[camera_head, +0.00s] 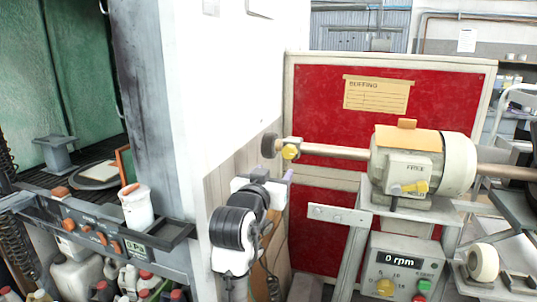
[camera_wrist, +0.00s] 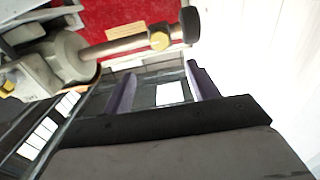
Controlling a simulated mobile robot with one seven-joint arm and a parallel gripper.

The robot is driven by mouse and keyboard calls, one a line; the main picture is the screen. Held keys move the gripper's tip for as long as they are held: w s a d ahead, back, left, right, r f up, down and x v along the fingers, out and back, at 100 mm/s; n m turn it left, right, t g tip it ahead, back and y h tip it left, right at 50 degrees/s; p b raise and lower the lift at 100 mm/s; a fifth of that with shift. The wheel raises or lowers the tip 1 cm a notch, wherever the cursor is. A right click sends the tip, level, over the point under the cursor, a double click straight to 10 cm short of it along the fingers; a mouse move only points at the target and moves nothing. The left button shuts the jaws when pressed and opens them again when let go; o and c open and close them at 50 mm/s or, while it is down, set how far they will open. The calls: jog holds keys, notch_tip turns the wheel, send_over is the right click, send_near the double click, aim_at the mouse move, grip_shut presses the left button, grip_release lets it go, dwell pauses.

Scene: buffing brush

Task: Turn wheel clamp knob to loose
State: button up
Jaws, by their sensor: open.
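A yellow knob (camera_head: 290,152) sits on the left end of the buffing motor's shaft (camera_head: 330,150), beside a dark wheel (camera_head: 268,146). In the wrist view the yellow knob (camera_wrist: 159,40) and dark wheel (camera_wrist: 190,25) show beyond my fingertips. My gripper (camera_head: 276,174) is just below the knob in the head view, apart from it as far as I can tell. In the wrist view my gripper (camera_wrist: 157,80) has its two purple fingers spread, with nothing between them. The knob's far side is hidden.
The grey motor (camera_head: 420,160) carries a yellow lever (camera_head: 415,187) by a "FREE" label. Below it a control box (camera_head: 400,262) reads 0 rpm. A red panel (camera_head: 440,95) stands behind. A white wall (camera_head: 235,80) rises left of my arm. A metal bracket (camera_head: 338,215) juts out right of my gripper.

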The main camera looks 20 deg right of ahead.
aim_at(288, 153)
jog(key=p+x, duration=0.4)
jog(key=x, duration=0.9)
jog(key=shift+w+d, duration=0.15)
jog(key=shift+d, duration=0.05)
jog(key=c, duration=1)
